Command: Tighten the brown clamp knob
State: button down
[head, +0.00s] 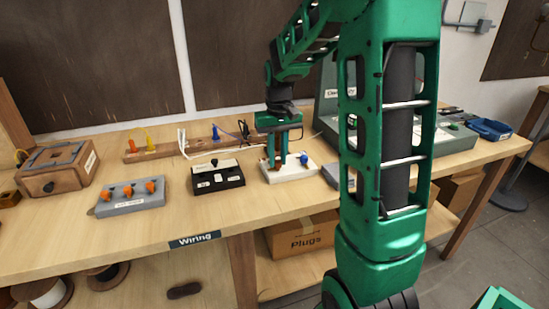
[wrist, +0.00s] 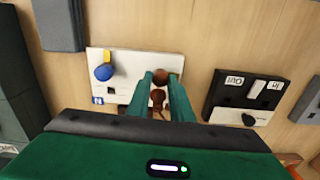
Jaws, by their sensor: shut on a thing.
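The brown clamp knob (wrist: 158,95) is on a white block (wrist: 120,62), between the fingers of my gripper (wrist: 162,80) in the wrist view. My gripper is shut on it. Another brown round part shows just beyond it, and I cannot tell whether it belongs to the same knob. In the head view my gripper (head: 277,164) points down onto the white block (head: 289,175), and its fingers mostly hide the brown knob. A blue knob (wrist: 104,72) sits on the same block beside a yellow piece, clear of my fingers; it also shows in the head view (head: 304,159).
A black-and-white box (head: 218,180) with In and Out labels stands left of the white block. Further left are a grey box (head: 130,198) with orange knobs and a wooden box (head: 55,169). A grey-green case (head: 455,138) stands to the right. Wires run behind the block.

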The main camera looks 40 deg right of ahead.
jog(key=m, duration=0.4)
jog(key=shift+w+r+m, duration=0.15)
jog(key=shift+m, duration=0.15)
jog(key=m, duration=0.9)
jog(key=shift+m, duration=1.8)
jog(key=c, duration=1.8)
grip_release()
jog(key=shift+c, duration=0.2)
